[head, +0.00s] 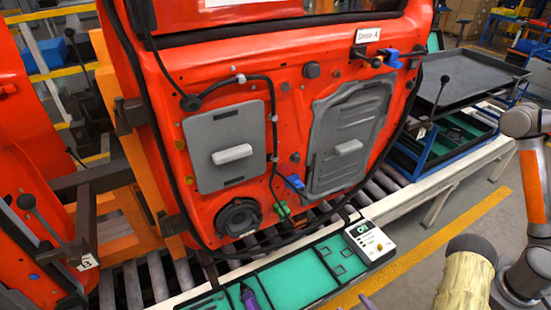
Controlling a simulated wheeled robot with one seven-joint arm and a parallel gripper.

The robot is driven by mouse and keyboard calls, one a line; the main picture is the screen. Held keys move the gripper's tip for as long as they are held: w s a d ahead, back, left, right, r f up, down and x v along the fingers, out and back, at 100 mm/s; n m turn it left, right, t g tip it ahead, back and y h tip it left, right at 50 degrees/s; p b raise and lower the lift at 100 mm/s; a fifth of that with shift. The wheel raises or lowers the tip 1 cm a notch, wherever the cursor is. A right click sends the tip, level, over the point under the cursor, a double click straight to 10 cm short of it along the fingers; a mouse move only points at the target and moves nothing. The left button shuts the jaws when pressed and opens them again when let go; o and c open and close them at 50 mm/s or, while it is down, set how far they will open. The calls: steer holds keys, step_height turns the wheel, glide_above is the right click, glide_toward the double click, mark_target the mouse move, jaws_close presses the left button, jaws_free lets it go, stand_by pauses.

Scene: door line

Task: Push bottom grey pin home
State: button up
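A red car door (300,95) stands upright on the line, its inner side facing me. A black cable runs down its middle with small grey pins or clips along it. The upper one (239,79) is near the top bend, another (274,118) is on the vertical run, and the lowest grey one (274,158) is just below. They are too small to tell how far each sits in the door. Parts of my arm (532,180) show at the right, apart from the door. My gripper's fingertips are not in view.
A tray with green compartments (300,272) lies below the door, holding a purple item (248,297) and a white box marked "Off" (370,243). A green connector (283,211) and a blue connector (296,182) hang low on the door. Another red door (30,150) is at left.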

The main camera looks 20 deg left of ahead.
steer(key=shift+w+g, duration=0.15)
steer(key=shift+g, duration=0.15)
steer(key=c, duration=0.7)
steer(key=shift+w+a+f+n+g, duration=0.2)
steer(key=shift+w+a+n+g, duration=0.15)
steer(key=shift+n, duration=0.25)
steer(key=c, duration=0.4)
steer(key=w+h, duration=0.1)
steer(key=w+f+n+g, duration=0.1)
steer(key=w+g+h, duration=0.1)
steer(key=shift+w+d+f+n+g+h, duration=0.15)
steer(key=shift+d+f+n+g+h, duration=0.05)
steer(key=shift+d+n+g+h, duration=0.1)
jaws_close()
steer(key=w+d+r+m+g+h, duration=0.2)
steer(key=w+d+r+m+h, duration=0.3)
steer(key=d+h, duration=0.4)
steer(key=s+r+m+g+h, duration=0.1)
steer(key=s+r+m, duration=0.3)
steer(key=r, duration=0.3)
steer(key=s+r+m+g+h+b, duration=0.1)
steer(key=s+r+m+g, duration=0.1)
steer(key=r, duration=0.5)
steer(key=shift+s+m, duration=0.9)
steer(key=shift+s, duration=0.35)
steer(key=shift+s+d, duration=0.1)
steer(key=shift+s, duration=0.05)
